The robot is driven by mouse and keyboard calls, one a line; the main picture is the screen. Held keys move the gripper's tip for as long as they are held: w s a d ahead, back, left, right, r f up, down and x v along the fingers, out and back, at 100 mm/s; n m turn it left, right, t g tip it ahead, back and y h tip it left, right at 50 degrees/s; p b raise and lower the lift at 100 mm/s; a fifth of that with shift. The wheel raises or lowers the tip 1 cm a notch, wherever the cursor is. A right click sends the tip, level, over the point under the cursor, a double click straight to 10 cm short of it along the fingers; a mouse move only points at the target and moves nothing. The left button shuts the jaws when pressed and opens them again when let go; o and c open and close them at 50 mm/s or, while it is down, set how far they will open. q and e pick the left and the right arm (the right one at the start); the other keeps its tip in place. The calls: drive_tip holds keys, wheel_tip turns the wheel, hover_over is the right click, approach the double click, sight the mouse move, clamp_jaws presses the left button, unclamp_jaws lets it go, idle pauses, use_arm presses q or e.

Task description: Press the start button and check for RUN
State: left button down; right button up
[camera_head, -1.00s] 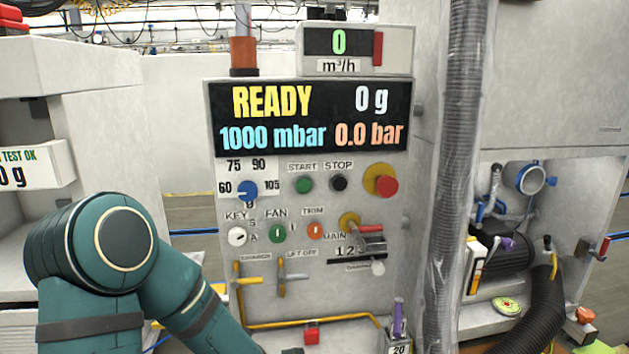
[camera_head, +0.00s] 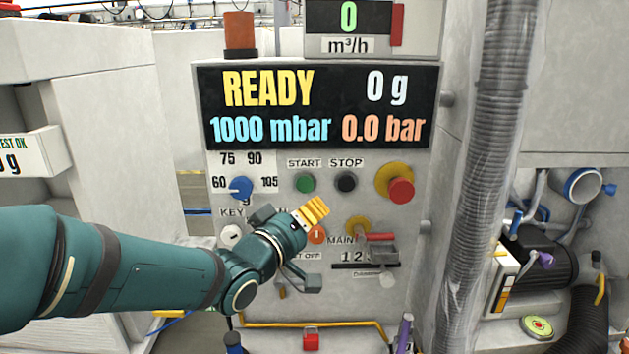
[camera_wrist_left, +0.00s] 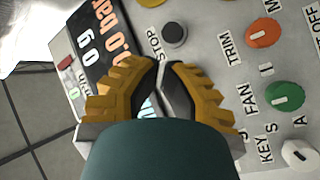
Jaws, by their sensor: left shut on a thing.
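The green start button (camera_head: 305,183) is on the grey control panel (camera_head: 225,170), under the START label and left of the black stop button (camera_head: 346,182). The display (camera_head: 318,106) reads READY, 0 g, 1000 mbar and 0.0 bar. My left gripper (camera_head: 314,210) is in front of the panel, below the start button in the head view and apart from it there. In the left wrist view its yellow fingers (camera_wrist_left: 162,65) meet at the tips; no held thing shows between them. The stop button also shows there (camera_wrist_left: 174,33); the start button is hidden. My right gripper is out of view.
A blue knob (camera_head: 240,187) and a red emergency button (camera_head: 400,190) flank the two buttons. The gripper covers part of the key and fan row. A red-handled lever (camera_head: 380,237) sits lower right. A grey hose (camera_head: 481,180) runs down the panel's right side.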

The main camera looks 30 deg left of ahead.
sight(311, 190)
use_arm(q)
drive_tip(key=shift+s+r, duration=0.15)
drive_tip(key=shift+r, duration=0.05)
drive_tip(key=shift+w+a+p, duration=0.2)
drive_tip(key=shift+w+a, duration=0.6)
drive_tip(key=shift+w, duration=0.45)
drive_tip(key=shift+w+a+p, duration=0.15)
drive_tip(key=shift+w+a, duration=0.6)
drive_tip(key=shift+w, duration=0.55)
drive_tip(key=shift+w+a+p, duration=0.2)
drive_tip(key=shift+w+a, duration=0.6)
drive_tip(key=shift+w, duration=0.45)
drive_tip(key=shift+w, duration=0.15)
drive_tip(key=shift+w+a, duration=0.2)
drive_tip(key=shift+w, duration=0.05)
drive_tip(key=shift+w+a, duration=0.25)
drive_tip(key=shift+w, duration=0.1)
drive_tip(key=shift+s, duration=0.1)
drive_tip(key=shift+s+d, duration=0.45)
drive_tip(key=shift+s, duration=0.2)
